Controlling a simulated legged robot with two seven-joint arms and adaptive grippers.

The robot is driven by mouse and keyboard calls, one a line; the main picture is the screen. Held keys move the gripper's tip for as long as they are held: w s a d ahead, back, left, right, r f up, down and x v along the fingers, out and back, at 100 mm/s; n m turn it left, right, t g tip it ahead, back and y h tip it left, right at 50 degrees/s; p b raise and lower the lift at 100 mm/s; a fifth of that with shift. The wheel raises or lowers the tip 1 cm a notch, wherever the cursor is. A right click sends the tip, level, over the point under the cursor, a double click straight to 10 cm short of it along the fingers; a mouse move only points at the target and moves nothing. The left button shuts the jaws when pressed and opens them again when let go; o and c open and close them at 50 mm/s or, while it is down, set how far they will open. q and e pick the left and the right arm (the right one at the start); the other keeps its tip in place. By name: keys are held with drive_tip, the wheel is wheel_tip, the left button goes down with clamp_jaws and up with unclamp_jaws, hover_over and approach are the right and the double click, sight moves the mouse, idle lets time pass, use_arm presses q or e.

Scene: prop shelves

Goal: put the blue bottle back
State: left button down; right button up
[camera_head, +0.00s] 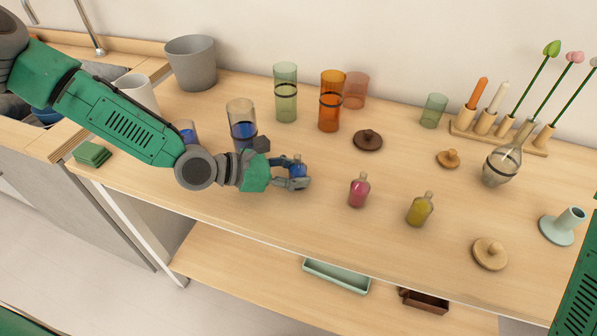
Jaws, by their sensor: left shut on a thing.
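The small blue bottle (298,169) is in my left gripper (300,182), which is shut on it. It stands upright at or just above the wooden table top, left of the pink bottle; I cannot tell if its base touches. The pink bottle (358,190) and the yellow bottle (420,209) stand upright on the table to the right, apart from the gripper. Part of the blue bottle is hidden by the fingers. My right gripper is not in view; only a green part of my body shows at the lower right edge.
Tall blue (242,124), green (285,92) and orange (331,100) glasses stand behind. A dark lid (367,140) lies behind the pink bottle. A glass flask (502,164) and a flower rack (498,136) stand at right. The table front around the gripper is clear.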

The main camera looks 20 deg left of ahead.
use_arm(q)
drive_tip(key=c, duration=1.2)
unclamp_jaws()
drive_tip(key=shift+s, duration=0.1)
drive_tip(key=shift+o, duration=0.4)
drive_tip(key=shift+d, duration=0.15)
drive_tip(key=shift+d+r, duration=0.15)
drive_tip(key=shift+d, duration=0.85)
drive_tip(key=shift+a+r, duration=0.1)
drive_tip(key=shift+a, duration=0.05)
drive_tip(key=v, duration=0.6)
drive_tip(key=a+v, duration=0.1)
drive_tip(key=v, duration=0.3)
drive_tip(key=shift+w+f, duration=0.35)
drive_tip(key=shift+w, duration=0.05)
drive_tip(key=shift+s+a+r, duration=0.1)
drive_tip(key=shift+s+r, duration=0.15)
drive_tip(key=shift+s+a+r, duration=0.1)
drive_tip(key=shift+s+r, duration=0.35)
drive_tip(key=shift+s, duration=0.15)
drive_tip(key=shift+a+f, duration=0.15)
drive_tip(key=shift+a, duration=0.65)
drive_tip(key=shift+d, duration=0.1)
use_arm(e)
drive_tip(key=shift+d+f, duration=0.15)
